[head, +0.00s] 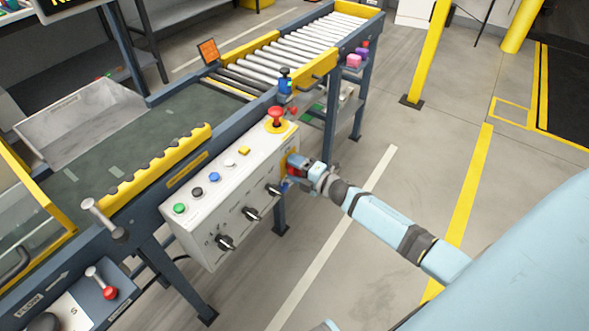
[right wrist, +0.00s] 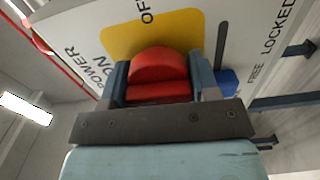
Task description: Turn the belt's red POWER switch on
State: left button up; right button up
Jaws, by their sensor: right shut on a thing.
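The red POWER switch (right wrist: 158,75) sits on a yellow plate (right wrist: 180,36) in the right wrist view. POWER, ON and OFF are printed around it. My right gripper (right wrist: 160,88) is shut on the switch, with a finger on each side of its red handle. In the head view my right gripper (head: 297,170) is at the right end of the white control box (head: 225,185) and hides most of the switch. I cannot tell which setting the handle points to. My left gripper is not in view.
A red mushroom button (head: 276,116) stands on top of the box, beyond several coloured buttons. Black knobs (head: 252,213) line its front face. A blue part (right wrist: 229,81) is close beside the right finger.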

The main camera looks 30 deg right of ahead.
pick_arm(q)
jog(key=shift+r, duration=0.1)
pick_arm(e)
jog(key=shift+n, duration=0.3)
jog(key=o, duration=0.9)
jog(key=shift+s, duration=0.15)
pick_arm(q)
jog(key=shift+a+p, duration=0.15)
jog(key=shift+p, duration=0.5)
pick_arm(e)
jog(key=v, duration=1.3)
jog(key=shift+s+d, duration=0.2)
jog(key=shift+s, duration=0.1)
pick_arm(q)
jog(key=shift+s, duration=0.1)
pick_arm(e)
jog(key=shift+f, duration=0.1)
